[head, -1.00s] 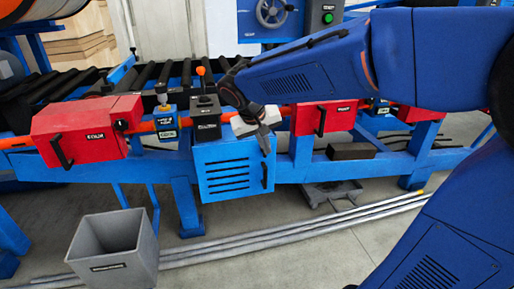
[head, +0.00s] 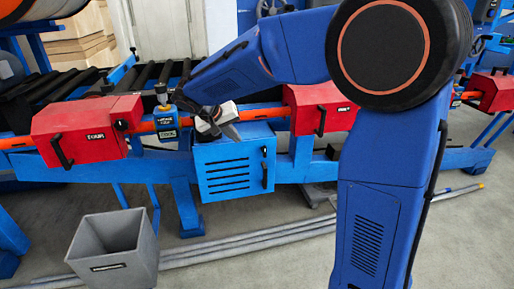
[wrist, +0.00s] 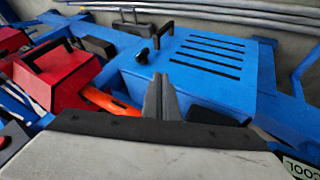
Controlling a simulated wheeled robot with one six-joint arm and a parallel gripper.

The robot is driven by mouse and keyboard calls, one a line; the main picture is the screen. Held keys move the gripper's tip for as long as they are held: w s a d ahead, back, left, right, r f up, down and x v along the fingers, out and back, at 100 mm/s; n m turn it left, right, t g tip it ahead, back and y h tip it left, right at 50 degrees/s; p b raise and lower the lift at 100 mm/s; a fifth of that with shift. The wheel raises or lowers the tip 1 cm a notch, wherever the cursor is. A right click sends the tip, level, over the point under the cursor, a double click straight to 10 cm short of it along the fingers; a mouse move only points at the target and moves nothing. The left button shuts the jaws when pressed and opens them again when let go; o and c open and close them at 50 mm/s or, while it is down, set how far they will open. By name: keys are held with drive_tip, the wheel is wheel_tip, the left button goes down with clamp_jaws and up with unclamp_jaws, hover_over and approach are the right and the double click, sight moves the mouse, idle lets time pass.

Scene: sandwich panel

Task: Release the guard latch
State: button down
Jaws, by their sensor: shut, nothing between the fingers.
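I cannot tell for sure which part is the guard latch. A blue slotted box (head: 232,172) hangs on the front of the machine; it also shows in the wrist view (wrist: 200,80). It carries a black handle (wrist: 165,33) and a small black knob (wrist: 143,56) near its edge. Red housings with black handles stand left (head: 80,132) and right (head: 312,108) of it. The left one has a round black knob (head: 121,125). My gripper (head: 233,132) is shut and empty above the blue box's top edge; its fingertips show in the wrist view (wrist: 160,82).
An orange bar (head: 147,127) runs between the housings. A grey bin (head: 115,250) stands on the floor at left. Long pipes (head: 215,253) lie on the floor. My arm covers much of the right.

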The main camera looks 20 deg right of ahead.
sight(264, 151)
drive_tip(key=shift+d+f, duration=0.1)
drive_tip(key=x, duration=0.9)
drive_tip(key=d, duration=0.3)
drive_tip(key=shift+d+f, duration=0.1)
drive_tip(key=shift+f, duration=0.15)
drive_tip(key=shift+d, duration=0.6)
